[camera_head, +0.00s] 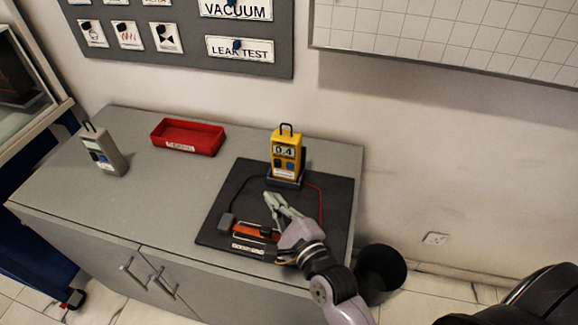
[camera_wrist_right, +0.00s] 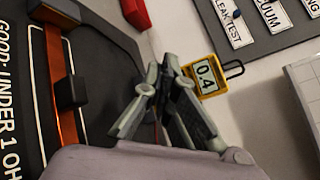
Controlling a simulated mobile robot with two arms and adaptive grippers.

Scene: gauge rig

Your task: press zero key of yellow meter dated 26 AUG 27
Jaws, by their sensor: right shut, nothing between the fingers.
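The yellow meter (camera_head: 286,152) stands upright in a dark holder at the back of the black mat (camera_head: 230,190). Its display reads about 0.4, and dark and blue keys show below it. A small label under the keys is too small to read. In the right wrist view the meter (camera_wrist_right: 203,76) shows its 0.4 display, while my fingers hide its lower part. My right gripper (camera_head: 268,196) is shut and empty, in front of the meter and apart from it; its fingers (camera_wrist_right: 164,68) fill the middle of the wrist view. My left gripper is not in view.
An orange piece with dark end blocks (camera_head: 256,230) lies at the mat's front, with wires running towards the meter. A grey meter (camera_head: 103,150) stands at the left and a red tray (camera_head: 187,137) at the back. The cabinet top between them is clear.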

